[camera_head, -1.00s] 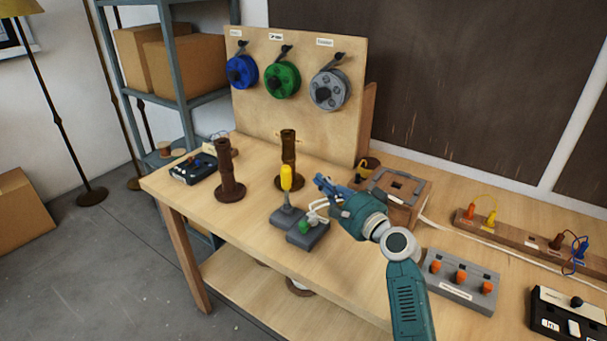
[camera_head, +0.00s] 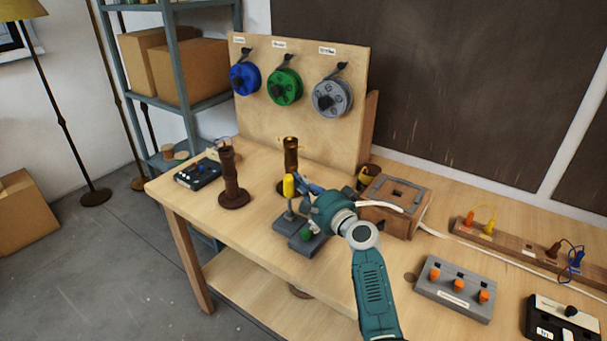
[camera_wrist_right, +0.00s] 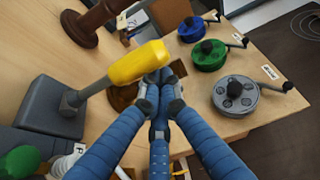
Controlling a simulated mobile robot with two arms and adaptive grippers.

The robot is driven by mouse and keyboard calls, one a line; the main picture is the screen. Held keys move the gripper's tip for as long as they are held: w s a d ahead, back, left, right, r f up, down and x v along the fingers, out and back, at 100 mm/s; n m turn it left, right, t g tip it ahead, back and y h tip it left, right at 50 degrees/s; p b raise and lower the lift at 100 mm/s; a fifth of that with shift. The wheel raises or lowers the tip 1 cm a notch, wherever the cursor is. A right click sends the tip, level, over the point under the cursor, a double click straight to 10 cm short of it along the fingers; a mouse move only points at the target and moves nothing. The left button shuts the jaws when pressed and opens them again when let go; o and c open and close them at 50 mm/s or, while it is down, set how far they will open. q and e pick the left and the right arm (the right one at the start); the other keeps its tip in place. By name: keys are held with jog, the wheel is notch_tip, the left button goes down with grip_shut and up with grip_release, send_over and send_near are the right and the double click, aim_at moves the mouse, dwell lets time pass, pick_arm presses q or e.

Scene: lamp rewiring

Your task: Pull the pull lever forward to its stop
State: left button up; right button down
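The pull lever has a yellow handle (camera_head: 288,185) on a grey stem and stands about upright on a grey base (camera_head: 284,222). In the right wrist view its yellow handle (camera_wrist_right: 138,65) spans the upper middle. My right gripper (camera_head: 303,181) is just right of the handle in the head view. In the right wrist view its blue fingers (camera_wrist_right: 158,84) converge with tips together, beside the handle's lower edge. I see nothing between them; whether they touch the handle is unclear. My left gripper is not in view.
A green knob (camera_head: 307,231) sits on the neighbouring grey base. Brown posts stand behind, one at left (camera_head: 230,175). A wooden box (camera_head: 398,218) is close on the right. A spool board (camera_head: 300,120) rises at the back. The table front left is clear.

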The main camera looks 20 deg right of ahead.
aim_at(288, 189)
jog(key=s+a+n+b, duration=0.1)
jog(key=n+b, duration=0.1)
jog(key=b, duration=0.2)
jog(key=s+a+f+n+t+y+b, duration=0.1)
jog(key=a+b, duration=0.1)
jog(key=b, duration=0.2)
jog(key=shift+s+a+n+b, duration=0.2)
jog(key=shift+s+n+b, duration=0.1)
jog(key=shift+n+b, duration=0.1)
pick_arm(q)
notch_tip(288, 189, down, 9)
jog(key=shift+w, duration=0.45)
pick_arm(e)
jog(key=s+a, duration=0.2)
jog(key=a, duration=0.1)
jog(key=shift+s+f+n+t, duration=0.1)
jog(key=shift+f+n+t, duration=0.05)
jog(key=shift+n+t, duration=0.2)
